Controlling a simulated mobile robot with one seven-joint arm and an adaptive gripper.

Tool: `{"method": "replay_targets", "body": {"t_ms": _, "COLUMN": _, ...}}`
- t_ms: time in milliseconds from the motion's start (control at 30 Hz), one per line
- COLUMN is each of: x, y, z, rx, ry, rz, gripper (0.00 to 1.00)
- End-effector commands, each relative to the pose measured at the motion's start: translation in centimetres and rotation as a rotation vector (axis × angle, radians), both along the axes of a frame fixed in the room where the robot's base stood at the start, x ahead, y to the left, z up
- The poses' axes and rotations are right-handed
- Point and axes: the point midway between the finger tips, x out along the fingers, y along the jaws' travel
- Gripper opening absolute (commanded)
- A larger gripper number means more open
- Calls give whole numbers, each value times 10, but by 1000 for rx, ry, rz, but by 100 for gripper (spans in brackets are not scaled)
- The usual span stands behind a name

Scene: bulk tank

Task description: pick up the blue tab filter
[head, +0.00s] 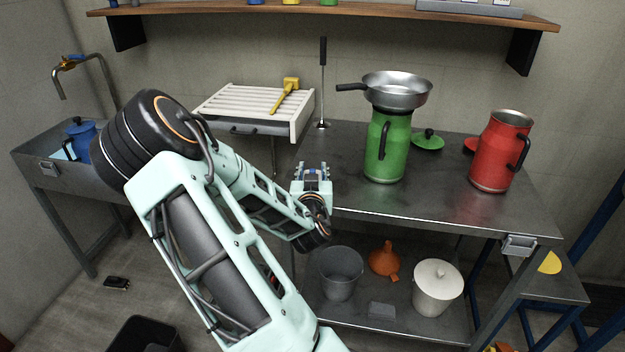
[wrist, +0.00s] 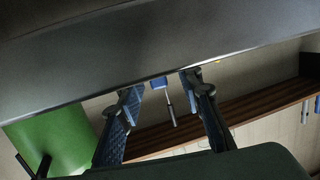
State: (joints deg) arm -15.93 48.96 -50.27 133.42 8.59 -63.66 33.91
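A small blue piece, which I take for the blue tab filter (wrist: 158,83), shows in the wrist view between my two fingers, against the edge of the dark metal surface. Most of it is hidden or too small to make out. In the head view a bit of blue (head: 312,171) shows between the fingertips. My gripper (head: 312,168) is at the left front part of the metal table. In the wrist view the gripper (wrist: 164,90) is open, with a gap on both sides of the blue piece.
A green can (head: 386,148) with a pan (head: 397,90) on top stands right of my gripper. An upright rod (head: 322,80) with a black handle stands behind it. A red can (head: 500,150) is further right. A slatted drainer (head: 245,108) is at left. The table's front middle is clear.

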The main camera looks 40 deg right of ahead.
Motion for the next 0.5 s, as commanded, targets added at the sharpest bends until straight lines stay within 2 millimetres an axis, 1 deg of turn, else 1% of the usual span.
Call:
{"method": "replay_targets", "body": {"t_ms": 167, "x": 0, "y": 0, "z": 0, "rx": 0, "ry": 0, "rz": 0, "gripper": 32}}
{"method": "replay_targets", "body": {"t_ms": 433, "x": 0, "y": 0, "z": 0, "rx": 0, "ry": 0, "rz": 0, "gripper": 3}}
{"method": "replay_targets", "body": {"t_ms": 500, "x": 0, "y": 0, "z": 0, "rx": 0, "ry": 0, "rz": 0, "gripper": 2}}
